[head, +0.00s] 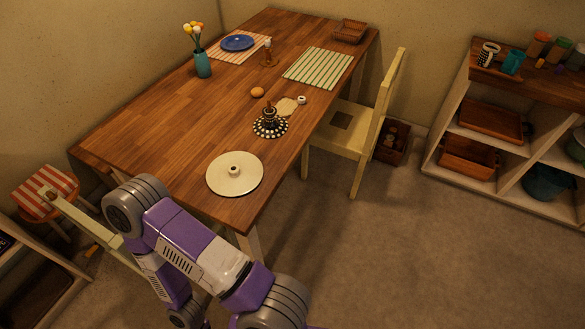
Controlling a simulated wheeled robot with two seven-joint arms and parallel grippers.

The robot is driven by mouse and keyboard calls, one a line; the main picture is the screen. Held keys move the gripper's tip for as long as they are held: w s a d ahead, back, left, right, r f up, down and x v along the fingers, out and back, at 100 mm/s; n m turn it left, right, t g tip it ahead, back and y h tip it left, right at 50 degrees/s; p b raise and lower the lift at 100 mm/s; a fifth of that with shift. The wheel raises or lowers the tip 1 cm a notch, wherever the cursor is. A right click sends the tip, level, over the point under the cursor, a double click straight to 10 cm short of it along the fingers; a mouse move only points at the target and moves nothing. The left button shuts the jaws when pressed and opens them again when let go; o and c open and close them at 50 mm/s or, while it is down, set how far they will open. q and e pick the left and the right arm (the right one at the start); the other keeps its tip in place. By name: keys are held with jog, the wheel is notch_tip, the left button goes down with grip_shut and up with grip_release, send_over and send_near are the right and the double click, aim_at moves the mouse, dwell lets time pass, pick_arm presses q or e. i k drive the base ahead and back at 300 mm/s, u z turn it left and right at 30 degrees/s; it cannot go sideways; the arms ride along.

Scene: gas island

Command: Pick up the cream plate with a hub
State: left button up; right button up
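The cream plate with a hub (234,181) lies flat on the near end of the wooden table (150,130). It is round, with a short raised hub at its middle. One of my arms, purple and grey, shows at the lower left, in front of the table's near edge and apart from the plate. No gripper fingers show in this view. Nothing covers the plate.
A dark dotted piece (270,124) stands behind the plate, near an egg (257,92). A teal vase (202,64) stands at the far left edge. A cream chair (362,120) stands at the right side. Bare tabletop lies left of the plate.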

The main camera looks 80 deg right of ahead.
aim_at(235, 174)
jog(key=z, duration=2.25)
